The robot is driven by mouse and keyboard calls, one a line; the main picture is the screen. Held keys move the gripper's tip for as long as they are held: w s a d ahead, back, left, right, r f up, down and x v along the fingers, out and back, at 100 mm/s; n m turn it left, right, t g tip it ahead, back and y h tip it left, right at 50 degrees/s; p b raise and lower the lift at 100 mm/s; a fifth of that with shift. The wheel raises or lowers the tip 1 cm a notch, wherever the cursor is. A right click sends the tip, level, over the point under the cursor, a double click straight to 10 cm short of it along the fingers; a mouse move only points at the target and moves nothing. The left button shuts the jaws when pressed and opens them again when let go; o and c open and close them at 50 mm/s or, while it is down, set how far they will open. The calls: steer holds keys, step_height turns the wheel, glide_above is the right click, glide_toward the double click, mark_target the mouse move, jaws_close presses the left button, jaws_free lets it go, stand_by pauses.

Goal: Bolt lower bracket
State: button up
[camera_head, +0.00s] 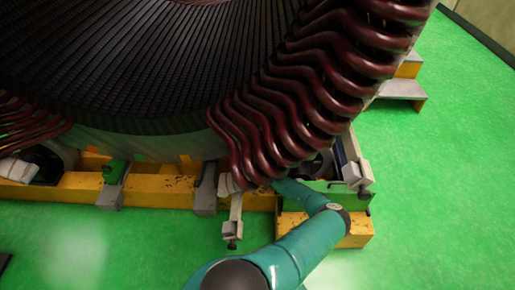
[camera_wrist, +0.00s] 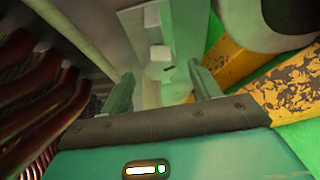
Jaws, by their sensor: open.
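In the wrist view my gripper (camera_wrist: 163,88) is open, with its two greenish fingers apart and nothing between their tips. Ahead of it is a pale upright plate or beam (camera_wrist: 185,25), which may be the lower bracket; I cannot tell for sure. Two small white blocks (camera_wrist: 160,53) show on its face, with a small dark slot or bolt (camera_wrist: 168,69) below them. I cannot tell whether the fingers touch the plate. In the head view my teal arm reaches under the dark red coil ends (camera_head: 290,110), which hide my gripper.
The large stator (camera_head: 140,60) rests above a yellow base beam (camera_head: 160,188) with grey clamps (camera_head: 205,190). Coils (camera_wrist: 45,110) lie close on the left in the wrist view, and a worn yellow beam (camera_wrist: 280,75) on the right.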

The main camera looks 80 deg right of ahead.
steer(key=shift+x, duration=1.95)
steer(key=shift+c, duration=0.4)
steer(key=c, duration=0.9)
steer(key=shift+m+t, duration=0.3)
steer(key=m+t, duration=0.1)
steer(key=m, duration=0.2)
steer(key=shift+w+h, duration=0.1)
steer(key=shift+h, duration=0.3)
steer(key=m+t+h, duration=0.1)
steer(key=m, duration=0.3)
steer(key=shift+m+h, duration=0.3)
steer(key=shift+h, duration=0.1)
